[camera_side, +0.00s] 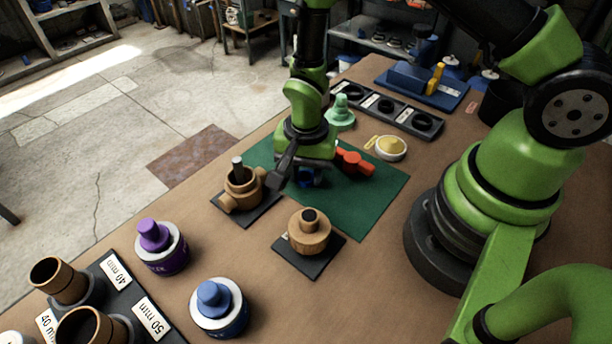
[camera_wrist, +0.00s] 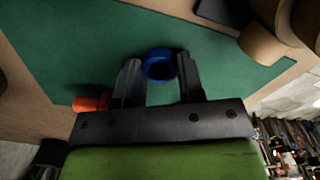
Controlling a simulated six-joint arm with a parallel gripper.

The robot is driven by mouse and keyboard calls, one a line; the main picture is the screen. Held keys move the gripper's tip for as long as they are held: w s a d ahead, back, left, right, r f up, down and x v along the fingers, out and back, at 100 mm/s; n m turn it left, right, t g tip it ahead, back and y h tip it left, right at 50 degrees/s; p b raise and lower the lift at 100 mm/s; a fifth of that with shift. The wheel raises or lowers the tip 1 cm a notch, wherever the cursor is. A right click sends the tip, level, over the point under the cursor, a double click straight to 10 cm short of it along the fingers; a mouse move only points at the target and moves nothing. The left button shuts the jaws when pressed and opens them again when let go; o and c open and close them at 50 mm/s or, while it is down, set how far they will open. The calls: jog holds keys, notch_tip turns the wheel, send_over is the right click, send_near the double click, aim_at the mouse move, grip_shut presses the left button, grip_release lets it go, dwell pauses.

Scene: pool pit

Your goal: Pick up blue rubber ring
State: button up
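The blue rubber ring (camera_wrist: 159,64) lies on the green mat (camera_wrist: 90,45) in the wrist view. It sits between and just beyond the fingertips of my gripper (camera_wrist: 160,68). The fingers are apart, one on each side of the ring, and I cannot tell whether they touch it. In the side view my gripper (camera_side: 296,178) is low over the green mat (camera_side: 365,205), and a bit of the blue ring (camera_side: 311,178) shows below it, mostly hidden by the gripper.
A red valve (camera_side: 354,162) lies close to the right of my gripper. Brown fittings (camera_side: 240,190) (camera_side: 309,232) stand on dark plates in front. A yellow-filled dish (camera_side: 391,147) and a tray of black rings (camera_side: 388,106) stand behind. The mat's right front is clear.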

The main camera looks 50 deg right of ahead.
jog(key=shift+c, duration=0.9)
